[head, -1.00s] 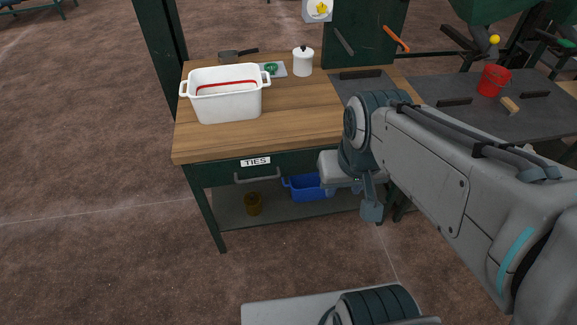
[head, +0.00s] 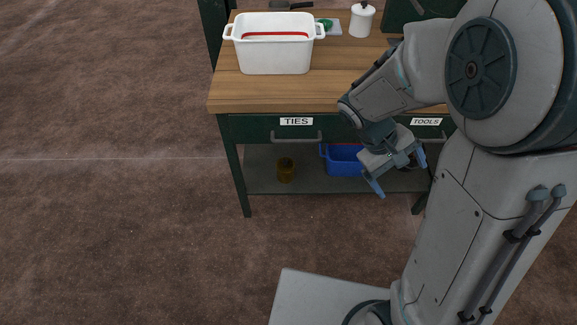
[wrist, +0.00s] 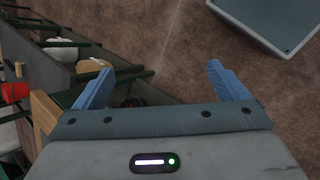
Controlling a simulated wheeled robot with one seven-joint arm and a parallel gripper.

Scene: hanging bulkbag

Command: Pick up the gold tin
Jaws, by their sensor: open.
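The gold tin (head: 286,170) is a small dark gold cylinder. It stands upright on the grey lower shelf (head: 262,182) of the workbench, under the drawer marked TIES, in the head view. My gripper (head: 396,180) is open and empty, in front of the bench to the right of the tin and apart from it. In the wrist view my gripper's two blue fingers (wrist: 160,88) are spread wide with nothing held between them. I cannot make out the tin clearly in the wrist view.
A blue bin (head: 343,160) stands on the shelf right of the tin, close to my gripper. The wooden benchtop (head: 240,92) overhangs the shelf and bears a white tub (head: 274,52) and a white lidded canister (head: 361,20). The floor (head: 120,220) in front and left is clear.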

